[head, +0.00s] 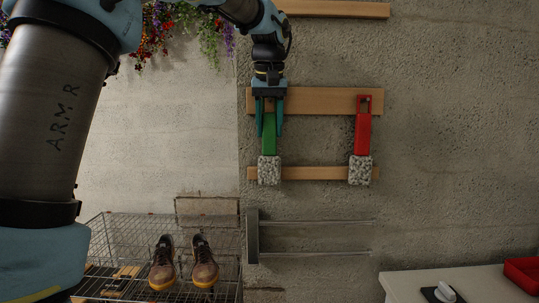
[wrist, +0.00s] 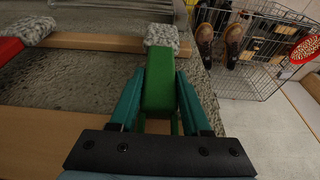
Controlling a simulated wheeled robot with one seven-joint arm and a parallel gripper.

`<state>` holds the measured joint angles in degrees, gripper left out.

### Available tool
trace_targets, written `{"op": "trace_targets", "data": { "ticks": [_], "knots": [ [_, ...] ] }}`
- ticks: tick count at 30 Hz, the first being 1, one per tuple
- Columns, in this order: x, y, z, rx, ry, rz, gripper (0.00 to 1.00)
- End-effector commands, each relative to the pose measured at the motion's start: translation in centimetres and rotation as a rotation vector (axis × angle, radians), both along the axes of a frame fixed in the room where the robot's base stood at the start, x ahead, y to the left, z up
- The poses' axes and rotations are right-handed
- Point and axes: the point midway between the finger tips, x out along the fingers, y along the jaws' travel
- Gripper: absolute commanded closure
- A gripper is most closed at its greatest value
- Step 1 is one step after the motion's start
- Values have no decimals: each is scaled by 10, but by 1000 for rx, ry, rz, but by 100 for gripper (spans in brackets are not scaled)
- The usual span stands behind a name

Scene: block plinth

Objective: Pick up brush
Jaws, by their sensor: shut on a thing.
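A green brush (head: 269,137) with a grey speckled head hangs head-down in front of the wooden wall rails. My gripper (head: 269,125) is above it, with its teal fingers on both sides of the green handle, shut on it. In the wrist view the green brush (wrist: 158,85) lies between the fingers of my gripper (wrist: 160,100), its head pointing away. A red brush (head: 362,135) with a similar speckled head hangs to the right on the same rails. Part of the red brush (wrist: 30,32) shows at the left of the wrist view.
The upper rail (head: 320,101) and lower rail (head: 315,173) are fixed to the concrete wall. A wire basket (head: 110,240) with brown shoes (head: 204,262) stands lower left. A metal shelf (head: 253,237) sits below the brushes. A white counter (head: 400,286) with a red tray (head: 525,272) is lower right.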

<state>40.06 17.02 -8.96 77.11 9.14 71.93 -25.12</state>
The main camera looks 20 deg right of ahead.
Motion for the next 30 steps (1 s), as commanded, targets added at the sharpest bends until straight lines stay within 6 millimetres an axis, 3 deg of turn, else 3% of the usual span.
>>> {"op": "trace_targets", "data": {
  "ticks": [2, 9, 30],
  "knots": [
    [0, 0, 0, 0, 0, 0, 73],
    [0, 0, 0, 0, 0, 0, 100],
    [0, 0, 4, 0, -1, 0, 100]
  ]
}}
